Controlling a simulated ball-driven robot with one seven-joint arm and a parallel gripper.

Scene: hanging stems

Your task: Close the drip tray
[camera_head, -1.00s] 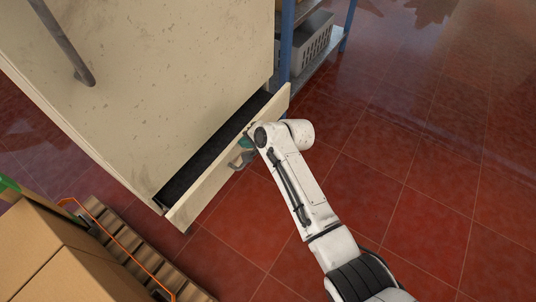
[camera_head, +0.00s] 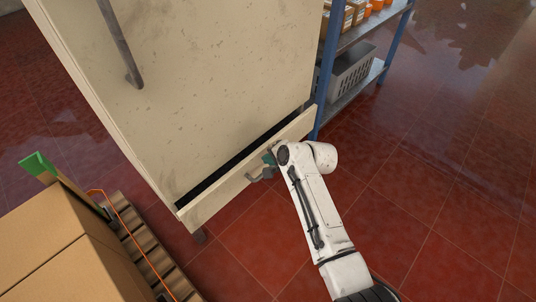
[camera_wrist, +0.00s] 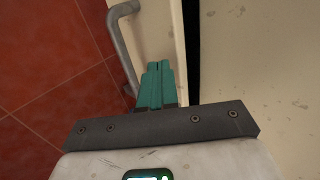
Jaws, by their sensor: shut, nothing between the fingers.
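The drip tray (camera_head: 240,180) is a cream-fronted drawer at the foot of a tall cream cabinet (camera_head: 200,85). It stands a little open, with a narrow dark gap behind its front. In the wrist view, the tray front (camera_wrist: 160,35) has a grey bar handle (camera_wrist: 122,42) on its left, and the dark gap runs along its right. My gripper (camera_head: 268,159) is at the tray front beside the handle. In the wrist view, its green fingers (camera_wrist: 157,72) are shut together with nothing between them, tips at the front panel. Whether they touch it is hard to tell.
A blue-framed shelf (camera_head: 350,80) with a grey basket (camera_head: 345,78) stands right of the cabinet. Cardboard boxes (camera_head: 60,240) and a slatted wooden pallet (camera_head: 140,245) with an orange strap are at lower left. The red tiled floor (camera_head: 440,200) is clear on the right.

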